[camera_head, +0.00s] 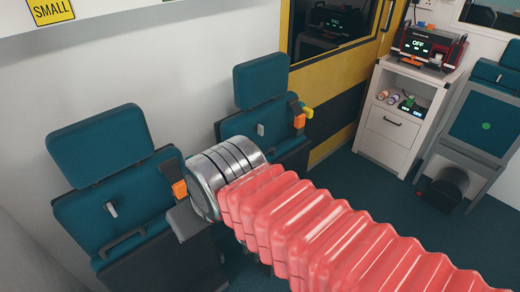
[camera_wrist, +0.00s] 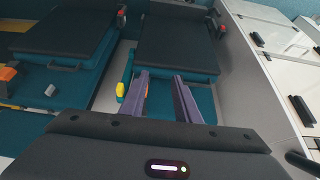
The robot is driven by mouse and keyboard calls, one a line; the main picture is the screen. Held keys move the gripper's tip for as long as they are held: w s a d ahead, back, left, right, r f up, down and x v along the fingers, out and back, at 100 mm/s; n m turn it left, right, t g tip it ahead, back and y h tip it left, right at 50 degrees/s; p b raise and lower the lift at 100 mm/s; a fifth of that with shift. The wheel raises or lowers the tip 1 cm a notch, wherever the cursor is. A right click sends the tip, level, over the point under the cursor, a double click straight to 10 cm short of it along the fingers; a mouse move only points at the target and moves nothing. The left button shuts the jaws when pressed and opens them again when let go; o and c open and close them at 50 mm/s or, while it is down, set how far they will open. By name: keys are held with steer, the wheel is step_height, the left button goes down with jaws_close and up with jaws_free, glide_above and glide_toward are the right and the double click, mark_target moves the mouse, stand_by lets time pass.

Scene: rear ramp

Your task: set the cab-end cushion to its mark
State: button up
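Two teal seats stand along the left wall in the head view, a near one (camera_head: 110,205) and a far one (camera_head: 262,118) closer to the yellow door. No label shows which is the cab-end one, and I see no clear mark. In the wrist view two dark panels with teal edges, a left one (camera_wrist: 66,30) and a right one (camera_wrist: 178,38), lie beyond my gripper (camera_wrist: 159,76). Contact cannot be told. In the head view my arm hides much of the far seat's lower part.
Orange buckles (camera_head: 180,189) sit beside the seats. A yellow piece (camera_wrist: 120,90) lies left of the fingers. A white cabinet (camera_head: 390,135) with a device (camera_head: 428,46) and another teal seat (camera_head: 485,122) stand at right. Dark floor is open between.

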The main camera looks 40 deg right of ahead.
steer(key=w, duration=0.1)
steer(key=m+g, duration=0.3)
steer(key=m, duration=1.5)
glide_above(262, 154)
steer(key=s, duration=0.3)
steer(key=s+x, duration=0.1)
steer(key=x, duration=0.3)
steer(key=shift+f, duration=0.15)
steer(key=shift+f, duration=0.1)
steer(key=x, duration=1.3)
steer(key=shift+f, duration=0.35)
